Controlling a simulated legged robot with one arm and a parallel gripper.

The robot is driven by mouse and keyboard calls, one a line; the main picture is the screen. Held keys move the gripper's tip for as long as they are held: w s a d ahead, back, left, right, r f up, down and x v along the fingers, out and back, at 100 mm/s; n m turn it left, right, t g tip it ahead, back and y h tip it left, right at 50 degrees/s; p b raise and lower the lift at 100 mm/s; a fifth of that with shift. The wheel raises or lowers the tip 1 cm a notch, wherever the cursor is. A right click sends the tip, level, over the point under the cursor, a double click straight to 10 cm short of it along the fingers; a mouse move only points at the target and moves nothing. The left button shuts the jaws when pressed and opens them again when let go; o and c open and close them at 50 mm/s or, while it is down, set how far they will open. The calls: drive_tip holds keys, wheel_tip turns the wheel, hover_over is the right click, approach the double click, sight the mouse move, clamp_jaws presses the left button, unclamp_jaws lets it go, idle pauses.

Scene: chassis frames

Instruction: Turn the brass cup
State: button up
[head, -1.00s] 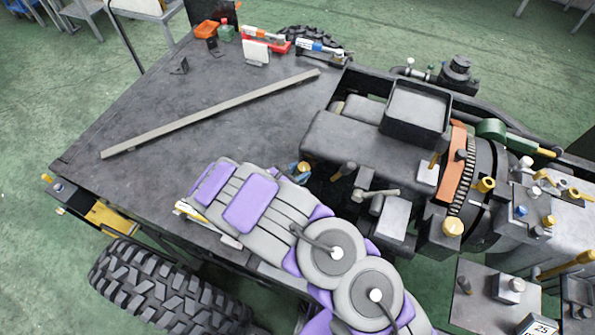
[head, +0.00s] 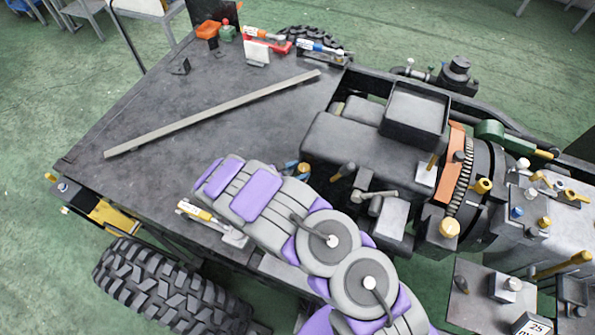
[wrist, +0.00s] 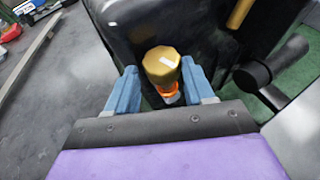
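The brass cup (wrist: 162,65) shows from above in the wrist view, with a small pale mark on its top and an orange part below it. It stands beside a dark rounded housing. My gripper (wrist: 159,68) has its two blue fingers apart, one on each side of the cup. A gap shows at the left finger; whether the right finger touches the cup I cannot tell. In the head view the brass cup (head: 303,169) is a small gold spot just past my gripper (head: 297,168), whose fingers are mostly hidden by my arm.
A long grey bar (head: 215,113) lies across the dark deck (head: 150,110). A yellow-handled tool (head: 196,210) lies at the near edge, beside my arm. The housing (head: 350,145) with levers and knobs crowds the right. Orange, green and red items stand at the far end.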

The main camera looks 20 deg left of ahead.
drive_tip(key=shift+o, duration=1.3)
drive_tip(key=p+v, duration=0.2)
drive_tip(key=v, duration=1.5)
drive_tip(key=shift+s, duration=0.15)
drive_tip(key=shift+a, duration=0.1)
